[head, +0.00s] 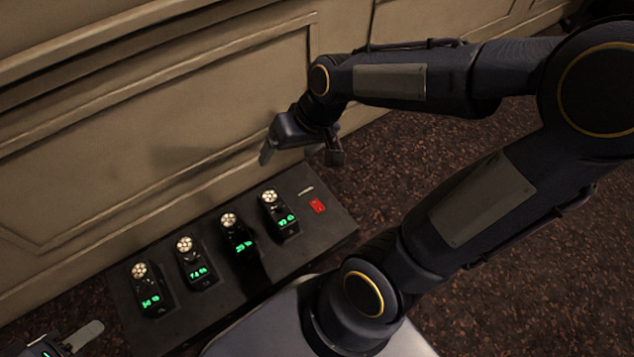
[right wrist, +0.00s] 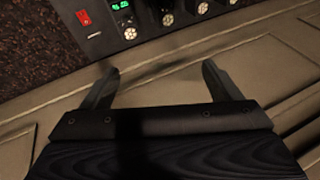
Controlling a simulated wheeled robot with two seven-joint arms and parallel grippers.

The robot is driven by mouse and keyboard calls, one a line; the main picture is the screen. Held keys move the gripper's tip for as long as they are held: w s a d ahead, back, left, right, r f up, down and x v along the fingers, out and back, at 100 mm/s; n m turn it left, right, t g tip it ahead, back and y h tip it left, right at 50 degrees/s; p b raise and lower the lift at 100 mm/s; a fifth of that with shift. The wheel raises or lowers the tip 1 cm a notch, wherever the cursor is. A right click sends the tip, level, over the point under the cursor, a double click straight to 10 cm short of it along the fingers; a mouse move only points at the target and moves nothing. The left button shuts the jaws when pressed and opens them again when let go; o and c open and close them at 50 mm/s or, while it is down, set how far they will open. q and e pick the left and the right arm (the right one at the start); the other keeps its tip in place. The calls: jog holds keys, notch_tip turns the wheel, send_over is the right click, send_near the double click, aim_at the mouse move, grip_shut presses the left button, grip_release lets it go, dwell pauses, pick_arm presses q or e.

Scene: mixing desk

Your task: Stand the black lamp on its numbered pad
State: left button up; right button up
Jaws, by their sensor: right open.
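Neither the black lamp nor a numbered pad can be made out in the head view or the right wrist view. My right gripper (head: 300,156) is open and empty, in front of the panelled wall near the far right end of a dark console. In the right wrist view my right gripper (right wrist: 160,72) has its two fingers spread with only the beige panelling between them. My left gripper (head: 68,342) is at the bottom left corner, mostly cut off by the frame, with a pale finger showing.
The dark console (head: 312,250) carries several black modules with round silver knobs and green digits. A red switch (head: 317,205) sits at its right end, and also shows in the right wrist view (right wrist: 83,17). The beige panelled wall (head: 120,140) runs behind. Brown speckled floor (head: 440,150) lies to the right.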

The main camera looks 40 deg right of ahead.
jog(key=s+a+r+t, duration=0.1)
jog(key=s+r, duration=0.3)
jog(key=s, duration=0.7)
jog(key=shift+s+a+n+t, duration=0.3)
jog(key=shift+a+t, duration=0.1)
jog(key=shift+a, duration=0.25)
